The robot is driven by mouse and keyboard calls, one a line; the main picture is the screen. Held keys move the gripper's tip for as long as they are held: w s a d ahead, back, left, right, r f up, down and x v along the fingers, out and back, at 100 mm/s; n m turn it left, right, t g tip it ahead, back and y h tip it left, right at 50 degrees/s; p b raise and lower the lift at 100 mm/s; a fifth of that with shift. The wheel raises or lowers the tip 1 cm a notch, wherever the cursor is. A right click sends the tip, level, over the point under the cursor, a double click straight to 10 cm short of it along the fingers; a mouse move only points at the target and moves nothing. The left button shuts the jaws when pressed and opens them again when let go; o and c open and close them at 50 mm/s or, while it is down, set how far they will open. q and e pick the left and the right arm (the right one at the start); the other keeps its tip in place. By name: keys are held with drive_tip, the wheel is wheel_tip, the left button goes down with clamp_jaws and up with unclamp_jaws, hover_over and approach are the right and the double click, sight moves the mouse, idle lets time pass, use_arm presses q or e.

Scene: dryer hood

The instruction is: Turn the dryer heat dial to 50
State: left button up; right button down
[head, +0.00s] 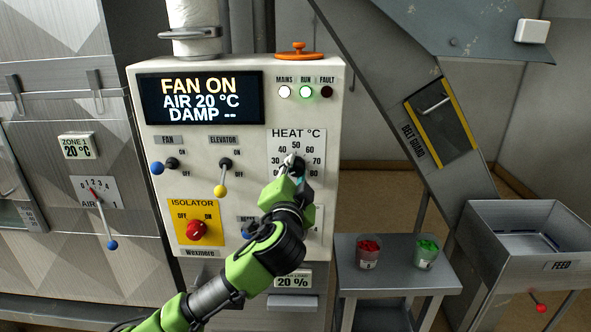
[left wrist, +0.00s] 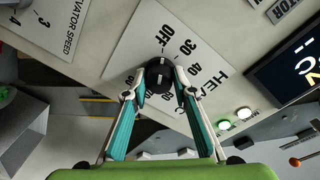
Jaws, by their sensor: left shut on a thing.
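The heat dial (left wrist: 158,76) is a black round knob on a white scale plate, seen in the left wrist view. In the head view the heat scale plate (head: 297,136) has 50 at its top, with 40 and 60 either side. My left gripper (head: 296,163) is at the dial and covers most of it there. In the left wrist view the fingers of my left gripper (left wrist: 159,72) are closed on the knob from both sides. My right gripper is not in view.
The display (head: 202,98) reads FAN ON, AIR 20 °C, DAMP --. The mains and run lamps (head: 305,92) are lit; fault is dark. The fan lever (head: 158,168), elevator lever (head: 220,188) and isolator knob (head: 197,229) are left of my arm. A side table (head: 395,280) holds two cups.

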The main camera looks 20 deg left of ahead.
use_arm(q)
drive_tip(key=shift+r+m+p, duration=0.15)
drive_tip(key=shift+m+p, duration=0.45)
drive_tip(key=m+p, duration=0.8)
drive_tip(key=p, duration=0.1)
drive_tip(key=shift+r+m+g, duration=0.1)
drive_tip(key=shift+m+g, duration=0.2)
drive_tip(key=shift+g, duration=0.1)
drive_tip(key=m+p, duration=0.2)
drive_tip(key=shift+d+m+y, duration=0.1)
drive_tip(key=shift+m+y, duration=0.2)
drive_tip(key=shift+y, duration=0.1)
drive_tip(key=shift+f+m+p, duration=0.2)
drive_tip(key=shift+m+p, duration=0.3)
drive_tip(key=shift+m, duration=1.2)
drive_tip(key=m, duration=0.3)
drive_tip(key=shift+f+y, duration=0.1)
drive_tip(key=shift+y, duration=0.3)
drive_tip(key=shift+m, duration=1.5)
